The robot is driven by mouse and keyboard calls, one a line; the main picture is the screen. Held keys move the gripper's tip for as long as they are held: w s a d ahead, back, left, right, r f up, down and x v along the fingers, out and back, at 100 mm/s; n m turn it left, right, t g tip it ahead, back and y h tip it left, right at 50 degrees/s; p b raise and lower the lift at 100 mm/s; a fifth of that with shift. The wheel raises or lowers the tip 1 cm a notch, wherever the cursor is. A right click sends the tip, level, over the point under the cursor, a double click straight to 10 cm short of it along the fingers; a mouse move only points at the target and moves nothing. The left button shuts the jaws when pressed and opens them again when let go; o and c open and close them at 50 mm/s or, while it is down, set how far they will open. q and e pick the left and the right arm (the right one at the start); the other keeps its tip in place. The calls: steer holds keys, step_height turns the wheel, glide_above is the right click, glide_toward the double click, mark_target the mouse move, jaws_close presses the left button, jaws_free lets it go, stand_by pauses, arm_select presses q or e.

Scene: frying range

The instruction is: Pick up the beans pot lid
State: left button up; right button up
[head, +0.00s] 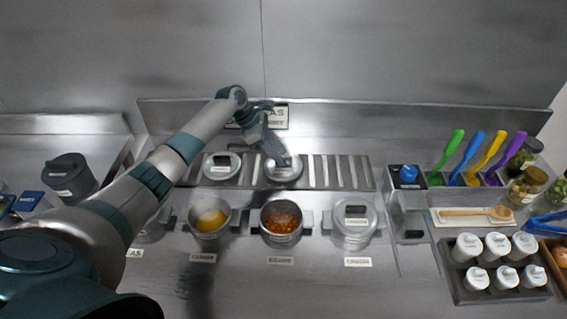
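Two round metal lids with dark handles lie on the slatted rack behind the pots: a left lid (221,174) and a right lid (284,177). The right lid is behind an open pot (264,232) of reddish, bean-like food; I cannot read which lid is the beans one. My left gripper (283,160) reaches down over the right lid, at or just above its handle, and hides part of it. I cannot tell whether its fingers are open or touching the handle. My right gripper is not in view.
An open pot (191,226) with yellow-orange food stands left of the reddish one, and a lidded pot (354,237) stands to the right. Coloured utensils (489,158), white-capped jars (497,246) and a wooden spoon (478,212) are at the right. The front counter centre is clear.

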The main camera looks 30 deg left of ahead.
arm_select(q)
steer(key=shift+w+d+f, duration=0.1)
steer(key=shift+d+f, duration=0.15)
steer(key=shift+f, duration=0.25)
jaws_close()
steer(key=shift+r, duration=0.1)
